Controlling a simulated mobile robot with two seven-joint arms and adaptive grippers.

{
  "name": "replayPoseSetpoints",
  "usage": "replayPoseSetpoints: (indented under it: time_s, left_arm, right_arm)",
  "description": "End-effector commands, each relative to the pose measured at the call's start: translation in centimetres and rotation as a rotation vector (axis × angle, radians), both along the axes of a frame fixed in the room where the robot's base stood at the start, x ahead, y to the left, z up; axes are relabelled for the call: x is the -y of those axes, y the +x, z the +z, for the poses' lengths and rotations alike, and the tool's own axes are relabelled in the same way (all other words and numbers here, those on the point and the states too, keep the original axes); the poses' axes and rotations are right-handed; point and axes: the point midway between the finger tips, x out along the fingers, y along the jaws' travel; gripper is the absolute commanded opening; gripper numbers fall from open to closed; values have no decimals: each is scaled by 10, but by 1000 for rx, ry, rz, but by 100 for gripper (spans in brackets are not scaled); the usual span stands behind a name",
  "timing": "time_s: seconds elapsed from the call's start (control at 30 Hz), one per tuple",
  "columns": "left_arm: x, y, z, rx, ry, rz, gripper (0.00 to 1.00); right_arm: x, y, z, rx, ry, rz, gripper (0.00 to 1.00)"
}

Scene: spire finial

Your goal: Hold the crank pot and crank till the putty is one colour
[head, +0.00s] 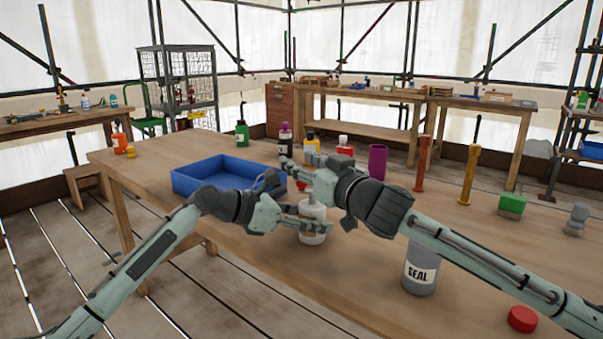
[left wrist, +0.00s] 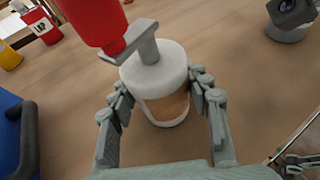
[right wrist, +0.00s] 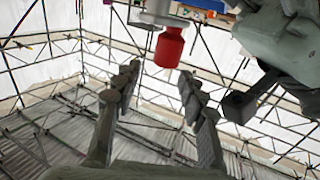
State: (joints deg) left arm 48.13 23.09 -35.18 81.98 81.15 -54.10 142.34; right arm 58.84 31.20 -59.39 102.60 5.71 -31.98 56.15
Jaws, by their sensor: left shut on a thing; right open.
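The crank pot (head: 313,235) is a white pot standing upright on the wooden table. In the left wrist view it shows a white lid (left wrist: 150,75), a tan band in its side (left wrist: 170,108), a grey crank arm (left wrist: 128,46) and a red knob (left wrist: 92,20). My left gripper (left wrist: 160,88) is shut around the pot, one finger on each side below the lid. My right gripper (head: 280,172) is open above and beside the pot. In the right wrist view the red knob (right wrist: 169,48) lies ahead, near the gap between the open fingertips. The arms partly hide the crank in the head view.
A blue tray (head: 200,184) stands left of the pot, close behind my left arm. A grey SEAL can (head: 421,272) and a red cap (head: 521,319) are at the right front. Several bottles and a purple cylinder (head: 378,160) stand behind. The table's front edge is near.

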Motion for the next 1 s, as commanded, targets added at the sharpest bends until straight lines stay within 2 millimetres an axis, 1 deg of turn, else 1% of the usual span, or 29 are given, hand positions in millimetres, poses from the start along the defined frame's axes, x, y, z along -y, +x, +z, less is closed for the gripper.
replayPoseSetpoints:
  time_s: [0.03,0.2,0.3,0.4,0.53,0.77,0.8,0.83,0.93,1.0]
  left_arm:
    - [-1,0,0,0,1,1,15]
    - [-1,0,0,0,1,1,15]
    - [-1,0,0,0,1,1,15]
    - [-1,0,0,0,1,1,15]
    - [-1,0,0,0,1,1,15]
    - [-1,0,0,0,1,1,15]
    - [-1,0,0,0,0,1,15]
    - [-1,0,0,0,0,1,15]
    - [-1,0,0,0,0,1,15]
    - [-1,0,0,0,0,1,15]
  right_arm:
    - [0,0,12,4,1,0,41]
    - [0,0,46,5,1,0,41]
    - [0,0,61,2,0,1,41]
    - [-1,0,71,2,1,1,41]
    - [0,0,77,1,-1,0,41]
    - [0,0,77,1,-1,1,41]
    - [0,0,77,1,1,1,36]
    - [0,0,77,2,1,1,36]
    - [-1,6,81,17,17,9,36]
    - [-1,16,86,45,43,25,36]
